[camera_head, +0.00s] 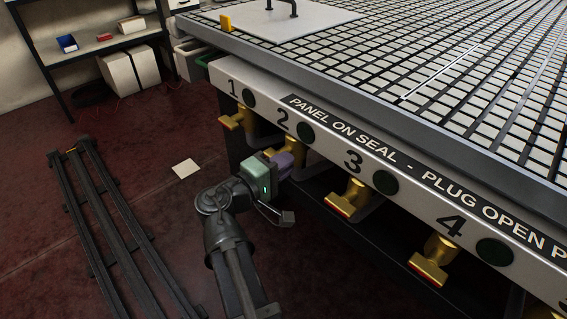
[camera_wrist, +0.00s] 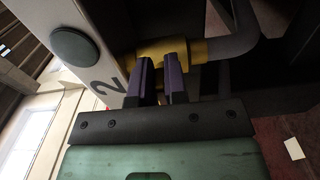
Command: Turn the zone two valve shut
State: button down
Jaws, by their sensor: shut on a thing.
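The zone two valve (camera_head: 292,146) is a gold valve under the number 2 on the white front rail of the table. In the wrist view its gold body (camera_wrist: 196,51) joins a grey curved pipe, beside the number 2. My gripper (camera_head: 283,161) is at this valve, with its purple fingers shut on the valve's handle. In the wrist view the two fingers (camera_wrist: 164,78) stand close together in front of the gold body. The handle itself is mostly hidden between and behind the fingers, so I cannot tell its angle.
The valves of zone one (camera_head: 236,119), zone three (camera_head: 350,196) and zone four (camera_head: 432,260) sit along the same rail (camera_head: 325,133). Dark round discs sit beside the numbers. A floor track (camera_head: 118,220) lies at the left. A white sheet (camera_head: 185,168) lies on the red floor.

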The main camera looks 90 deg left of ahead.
jog(key=c, duration=1.2)
grip_release()
jog(key=shift+o, duration=0.2)
jog(key=v, duration=1)
jog(key=shift+s+d, duration=0.25)
jog(key=shift+s, duration=0.05)
